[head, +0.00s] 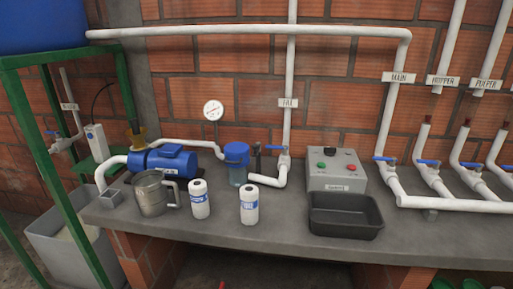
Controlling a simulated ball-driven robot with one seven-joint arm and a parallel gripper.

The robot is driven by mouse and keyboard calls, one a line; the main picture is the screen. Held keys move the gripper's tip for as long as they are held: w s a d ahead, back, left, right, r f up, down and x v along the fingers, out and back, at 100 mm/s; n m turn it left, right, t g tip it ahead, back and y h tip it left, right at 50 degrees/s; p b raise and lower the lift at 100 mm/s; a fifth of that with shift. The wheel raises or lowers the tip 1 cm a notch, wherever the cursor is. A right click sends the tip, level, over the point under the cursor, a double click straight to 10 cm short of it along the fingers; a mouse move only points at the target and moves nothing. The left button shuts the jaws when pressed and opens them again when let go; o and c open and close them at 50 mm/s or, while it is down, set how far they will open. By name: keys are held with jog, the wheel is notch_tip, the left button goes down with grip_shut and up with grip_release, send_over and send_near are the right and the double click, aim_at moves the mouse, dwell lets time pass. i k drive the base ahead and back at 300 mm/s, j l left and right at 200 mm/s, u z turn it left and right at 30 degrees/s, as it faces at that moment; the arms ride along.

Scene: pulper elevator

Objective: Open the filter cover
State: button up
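The filter (236,174) stands upright on the grey counter, near the middle of the head view. It has a clear bluish bowl. Its blue cover (236,151) sits on top of the bowl, and I see no gap between them. White pipe runs to it from the left. My gripper is not in view.
Left of the filter are a blue pump (172,160) and a metal jug (150,193). Two white cylinders (199,199) (249,205) stand in front of it. To the right are a control box (336,171), a black tray (345,231) and blue-handled valves (428,163). The counter's front edge (270,253) is clear.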

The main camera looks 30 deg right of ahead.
aim_at(236, 153)
jog(key=i+z, duration=0.35)
jog(key=i+j+z, duration=0.4)
jog(key=i+l, duration=0.1)
